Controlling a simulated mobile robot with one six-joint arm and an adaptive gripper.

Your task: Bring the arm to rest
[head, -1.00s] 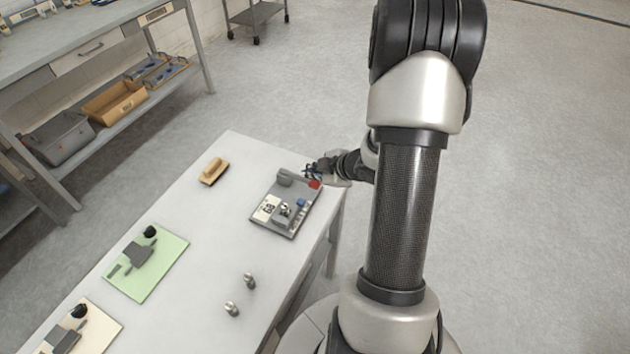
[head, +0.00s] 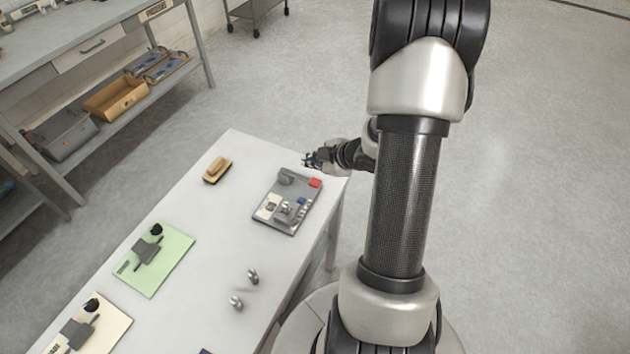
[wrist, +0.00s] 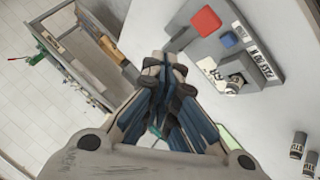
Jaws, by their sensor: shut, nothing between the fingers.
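My gripper (head: 308,162) is above the far right corner of the white table (head: 240,143), just beyond the grey device board. In the wrist view my gripper (wrist: 165,62) is shut, with its fingers together and nothing between them. The grey board (head: 268,222) carries a red block, a blue block, a white label and a small metal part. It also shows at the upper right of the wrist view (wrist: 274,75). My gripper appears apart from the board.
A tan-handled block (head: 217,169), a green mat (head: 177,262), a cream mat (head: 108,335) and two small metal cylinders (head: 252,276) are on the table. A shelved workbench (head: 100,62) stands at the upper left. Open floor (head: 545,150) lies on the right.

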